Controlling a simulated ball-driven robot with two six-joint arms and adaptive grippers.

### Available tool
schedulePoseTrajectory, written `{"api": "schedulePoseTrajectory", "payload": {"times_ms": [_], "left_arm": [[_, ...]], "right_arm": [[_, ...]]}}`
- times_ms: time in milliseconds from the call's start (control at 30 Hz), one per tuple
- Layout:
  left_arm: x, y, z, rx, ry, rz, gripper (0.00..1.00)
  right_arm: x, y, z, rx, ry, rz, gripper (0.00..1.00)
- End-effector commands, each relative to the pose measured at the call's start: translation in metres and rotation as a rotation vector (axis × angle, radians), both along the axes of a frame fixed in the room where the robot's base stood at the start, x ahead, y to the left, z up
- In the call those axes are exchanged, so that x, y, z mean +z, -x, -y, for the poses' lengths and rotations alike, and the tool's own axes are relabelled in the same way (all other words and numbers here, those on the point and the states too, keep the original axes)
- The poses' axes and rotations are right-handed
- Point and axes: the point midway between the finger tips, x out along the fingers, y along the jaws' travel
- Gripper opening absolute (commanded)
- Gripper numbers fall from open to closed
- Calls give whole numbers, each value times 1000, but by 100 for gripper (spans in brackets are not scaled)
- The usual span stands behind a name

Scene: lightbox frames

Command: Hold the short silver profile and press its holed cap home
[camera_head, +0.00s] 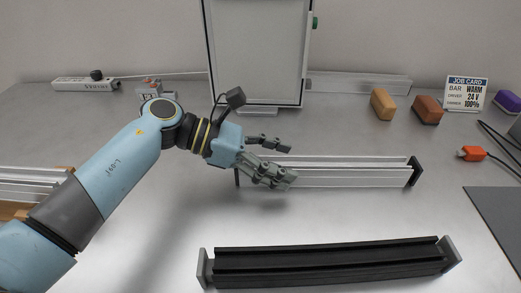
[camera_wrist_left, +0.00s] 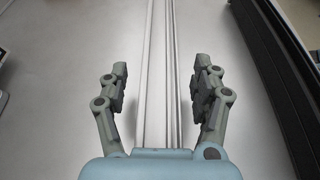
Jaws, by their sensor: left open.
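The short silver profile (camera_head: 350,179) lies on the table across the middle of the head view. A dark end cap (camera_head: 416,171) stands at its right end, and another dark cap (camera_head: 237,177) shows partly at its left end, near my gripper. I cannot make out a hole in either cap. My left gripper (camera_head: 291,163) is open over the left part of the profile. In the left wrist view, the profile (camera_wrist_left: 158,110) runs between the two spread fingers (camera_wrist_left: 161,75), with a gap on each side. My right gripper is not in view.
A long black profile (camera_head: 325,263) with grey end caps lies in front. A framed panel (camera_head: 257,55) stands behind. Tan (camera_head: 383,104) and brown (camera_head: 428,110) blocks, a job card (camera_head: 466,92) and an orange connector (camera_head: 472,153) are at right. Table between the profiles is clear.

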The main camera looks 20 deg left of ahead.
Motion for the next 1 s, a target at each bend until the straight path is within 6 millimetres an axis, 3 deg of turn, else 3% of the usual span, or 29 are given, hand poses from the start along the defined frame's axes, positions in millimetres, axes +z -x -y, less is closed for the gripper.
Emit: {"api": "schedulePoseTrajectory", "payload": {"times_ms": [333,833,867,900,1000], "left_arm": [[-2,-1,4,0,-1,0,65],[-2,-1,4,0,-1,0,0],[-2,-1,4,0,-1,0,0],[-2,-1,3,0,-1,0,39],[-2,-1,3,0,-1,0,52]], "right_arm": [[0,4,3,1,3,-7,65],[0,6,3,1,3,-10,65],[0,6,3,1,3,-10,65],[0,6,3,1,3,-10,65],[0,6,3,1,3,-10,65]]}}
